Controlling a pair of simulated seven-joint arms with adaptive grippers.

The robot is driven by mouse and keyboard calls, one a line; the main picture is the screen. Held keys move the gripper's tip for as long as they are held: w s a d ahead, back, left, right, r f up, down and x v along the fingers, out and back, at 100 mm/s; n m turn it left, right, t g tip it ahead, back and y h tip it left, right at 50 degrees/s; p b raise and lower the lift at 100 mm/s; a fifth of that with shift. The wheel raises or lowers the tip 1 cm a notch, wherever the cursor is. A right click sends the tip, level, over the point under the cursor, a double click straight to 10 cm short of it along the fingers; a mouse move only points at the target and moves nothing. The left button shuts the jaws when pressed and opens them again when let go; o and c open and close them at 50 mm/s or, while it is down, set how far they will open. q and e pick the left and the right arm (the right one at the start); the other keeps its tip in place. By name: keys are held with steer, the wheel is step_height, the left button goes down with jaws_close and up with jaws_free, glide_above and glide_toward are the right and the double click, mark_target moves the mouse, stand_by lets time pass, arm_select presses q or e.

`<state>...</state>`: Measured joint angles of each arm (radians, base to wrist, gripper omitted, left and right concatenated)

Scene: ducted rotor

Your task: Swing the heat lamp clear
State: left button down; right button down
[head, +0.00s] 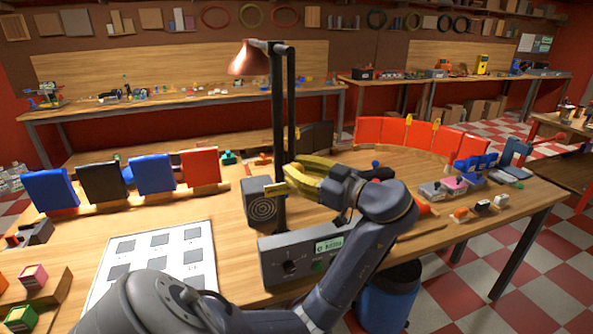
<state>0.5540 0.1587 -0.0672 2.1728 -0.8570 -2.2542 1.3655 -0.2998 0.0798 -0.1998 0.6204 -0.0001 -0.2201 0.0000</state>
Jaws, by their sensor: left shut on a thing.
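The heat lamp has a copper-coloured shade (249,60) at the top of a dark upright post (278,120), with a second dark bar beside it. It stands behind a grey control box (300,257) with a knob and a green label. My left gripper (285,187) has yellowish fingers and is shut at the lower part of the lamp's post, well below the shade. The exact contact is partly hidden by the fingers. My right gripper is not in view.
A grey block with a round speaker-like grille (262,209) stands just left of the post. Blue, black and red panels (153,173) line the left, red panels (402,133) the back right. A white sheet with grey squares (190,258) lies front left. Small parts sit at right.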

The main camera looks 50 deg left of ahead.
arm_select(q)
steer(key=shift+w+d, duration=0.1)
steer(key=shift+w, duration=0.1)
stand_by(0.5)
steer(key=c, duration=1)
jaws_free()
steer(key=shift+c, duration=0.2)
steer(key=v, duration=1.2)
steer(key=shift+w, duration=0.1)
